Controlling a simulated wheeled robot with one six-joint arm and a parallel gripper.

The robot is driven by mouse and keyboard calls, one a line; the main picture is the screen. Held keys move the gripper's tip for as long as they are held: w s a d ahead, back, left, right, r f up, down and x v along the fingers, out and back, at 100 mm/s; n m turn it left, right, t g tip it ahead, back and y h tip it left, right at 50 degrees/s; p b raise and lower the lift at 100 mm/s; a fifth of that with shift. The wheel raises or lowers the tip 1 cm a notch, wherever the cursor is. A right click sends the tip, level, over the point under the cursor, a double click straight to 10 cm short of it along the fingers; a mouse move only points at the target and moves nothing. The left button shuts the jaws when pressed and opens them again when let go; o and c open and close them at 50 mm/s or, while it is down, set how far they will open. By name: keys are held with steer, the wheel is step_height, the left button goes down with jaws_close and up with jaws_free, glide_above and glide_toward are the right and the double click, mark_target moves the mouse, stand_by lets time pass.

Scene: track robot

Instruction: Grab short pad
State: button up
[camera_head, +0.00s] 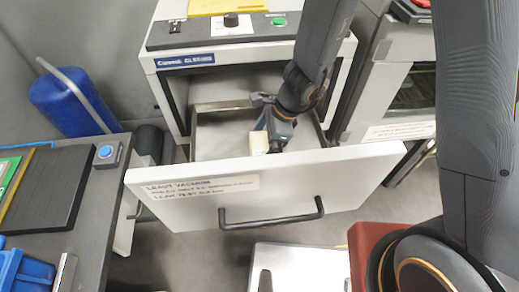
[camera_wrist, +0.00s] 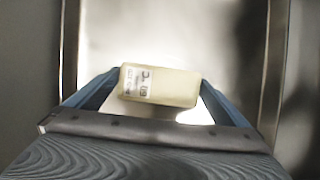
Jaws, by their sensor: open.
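The short pad, a cream block (camera_wrist: 172,86) with a printed label, lies inside the open drawer. In the head view it shows as a small pale block (camera_head: 259,142) beside my gripper (camera_head: 272,122), partly hidden by it. My gripper (camera_wrist: 158,84) reaches down into the drawer and is open. In the wrist view its two blue fingers stand on either side of the pad, at its left and right ends. I cannot tell whether either finger touches it.
The drawer front (camera_head: 285,185) has a dark handle (camera_head: 271,214) and a handwritten label. Its side walls stand close around my gripper. The cabinet (camera_head: 222,52) rises behind it. A dark table (camera_head: 75,200) with a blue button box (camera_head: 107,155) is at left.

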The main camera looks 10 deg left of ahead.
steer(key=shift+a+f, duration=0.1)
steer(key=shift+f, duration=0.05)
steer(key=c, duration=0.7)
steer(key=shift+c, duration=0.2)
